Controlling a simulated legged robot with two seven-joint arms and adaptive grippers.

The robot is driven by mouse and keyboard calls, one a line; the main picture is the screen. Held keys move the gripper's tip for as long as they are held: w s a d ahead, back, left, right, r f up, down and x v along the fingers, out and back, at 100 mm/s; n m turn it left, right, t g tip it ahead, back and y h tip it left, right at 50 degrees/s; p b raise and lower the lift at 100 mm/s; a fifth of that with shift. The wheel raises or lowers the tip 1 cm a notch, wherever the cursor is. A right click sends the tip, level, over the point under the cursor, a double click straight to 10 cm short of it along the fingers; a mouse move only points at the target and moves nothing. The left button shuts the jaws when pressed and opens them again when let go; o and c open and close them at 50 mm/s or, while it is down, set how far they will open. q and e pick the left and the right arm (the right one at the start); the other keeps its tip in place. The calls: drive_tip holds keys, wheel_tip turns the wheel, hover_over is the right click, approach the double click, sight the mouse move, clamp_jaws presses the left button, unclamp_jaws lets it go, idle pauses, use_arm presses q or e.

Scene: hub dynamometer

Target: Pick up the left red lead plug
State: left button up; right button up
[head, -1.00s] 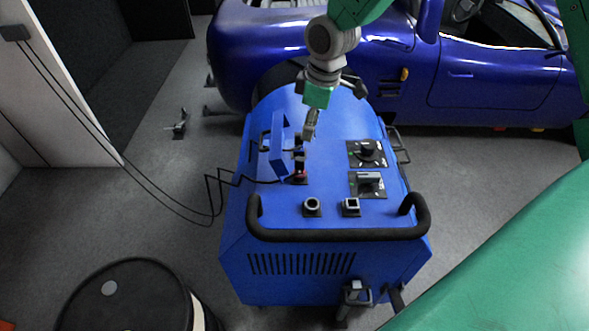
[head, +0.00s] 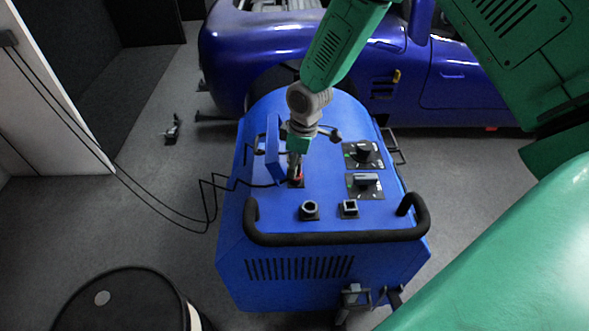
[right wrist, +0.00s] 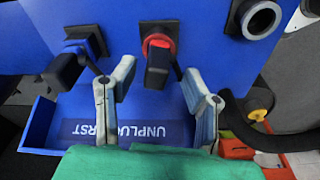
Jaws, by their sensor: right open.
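The red lead plug (right wrist: 158,64) is a black plug seated at a red collar on the blue cabinet (head: 330,262). In the head view only a bit of red (head: 299,169) shows beside my gripper. My right gripper (right wrist: 159,70) is open, with one finger on each side of the plug; I cannot tell whether either finger touches it. In the head view my right gripper (head: 295,172) points down at the red socket and hides most of the plug. A second black plug, at a blue collar (right wrist: 84,47), is left of the fingers in the wrist view. My left gripper is not in view.
An upright blue flap (head: 273,152) stands close left of the gripper; its lettering (right wrist: 125,131) is upside down in the wrist view. Black cables (head: 150,205) run left. Knobs (head: 364,152), sockets (head: 310,210) and a black handle (head: 335,238) surround the plug area.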

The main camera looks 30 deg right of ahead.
drive_tip(key=shift+w+f, duration=0.2)
drive_tip(key=shift+f, duration=0.95)
drive_tip(key=shift+d+f, duration=0.1)
drive_tip(key=shift+f, duration=0.05)
drive_tip(key=shift+d, duration=0.3)
clamp_jaws()
drive_tip(key=shift+a, duration=0.3)
drive_tip(key=shift+w+r, duration=0.1)
drive_tip(key=shift+r, duration=0.45)
wheel_tip(320, 180, up, 9)
drive_tip(key=shift+f, duration=0.2)
drive_tip(key=shift+r, duration=0.55)
drive_tip(key=shift+d+r+p, duration=0.2)
drive_tip(key=shift+r+p, duration=0.6)
drive_tip(key=shift+p, duration=0.25)
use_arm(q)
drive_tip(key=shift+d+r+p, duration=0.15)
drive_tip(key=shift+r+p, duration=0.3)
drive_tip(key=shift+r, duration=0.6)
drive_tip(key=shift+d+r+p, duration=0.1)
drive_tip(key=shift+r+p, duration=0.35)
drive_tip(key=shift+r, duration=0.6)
use_arm(e)
drive_tip(key=shift+a+r, duration=0.1)
drive_tip(key=shift+r, duration=0.85)
